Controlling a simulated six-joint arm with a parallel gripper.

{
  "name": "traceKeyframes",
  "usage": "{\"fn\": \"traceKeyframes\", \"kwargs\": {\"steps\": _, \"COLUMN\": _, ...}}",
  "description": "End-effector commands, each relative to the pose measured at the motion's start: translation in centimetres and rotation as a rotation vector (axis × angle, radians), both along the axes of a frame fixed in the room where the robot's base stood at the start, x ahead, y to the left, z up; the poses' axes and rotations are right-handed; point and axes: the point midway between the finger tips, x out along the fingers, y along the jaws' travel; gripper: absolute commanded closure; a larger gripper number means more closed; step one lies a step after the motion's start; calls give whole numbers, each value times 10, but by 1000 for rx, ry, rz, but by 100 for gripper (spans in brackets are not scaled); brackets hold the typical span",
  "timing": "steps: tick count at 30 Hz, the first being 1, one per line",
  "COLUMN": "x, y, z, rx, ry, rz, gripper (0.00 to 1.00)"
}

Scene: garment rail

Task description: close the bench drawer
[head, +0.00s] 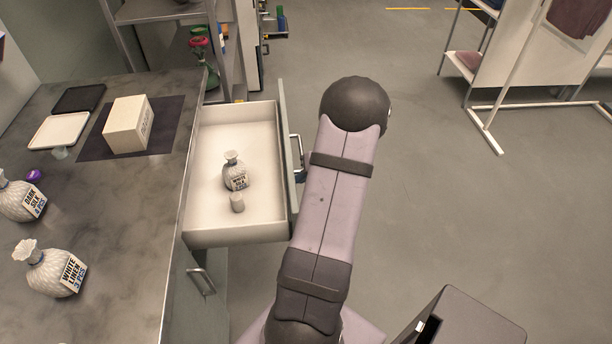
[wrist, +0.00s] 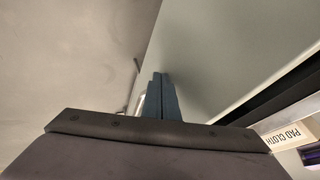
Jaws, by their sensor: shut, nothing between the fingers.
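The bench drawer (head: 208,238) is pulled far out from the bench in the head view. Its grey-green front panel (head: 288,150) carries a metal bar handle (head: 297,150). My gripper (wrist: 161,76) is shut and empty in the wrist view. Its fingers are close to a grey-green panel (wrist: 220,45) that looks like the drawer front; whether they touch it I cannot tell. In the head view my arm hides most of the gripper.
The bench top (head: 120,225) holds a white box (head: 128,125) on a dark mat, two trays and two labelled pouches, one for white linen (head: 50,268). A second handle (head: 202,281) is on the bench side. Open floor (head: 440,190) lies to the right; a dark box (head: 465,320) stands at lower right.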

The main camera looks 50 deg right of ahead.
Motion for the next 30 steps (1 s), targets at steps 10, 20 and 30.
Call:
{"fn": "traceKeyframes", "kwargs": {"steps": 10, "x": 3, "y": 3, "z": -1, "rx": -1, "ry": -1, "rz": 2, "gripper": 100}}
{"fn": "traceKeyframes", "kwargs": {"steps": 20, "x": 39, "y": 39, "z": -5, "rx": -2, "ry": -2, "rz": 8, "gripper": 100}}
{"fn": "traceKeyframes", "kwargs": {"steps": 30, "x": 104, "y": 105, "z": -4, "rx": -2, "ry": -3, "rz": 11, "gripper": 100}}
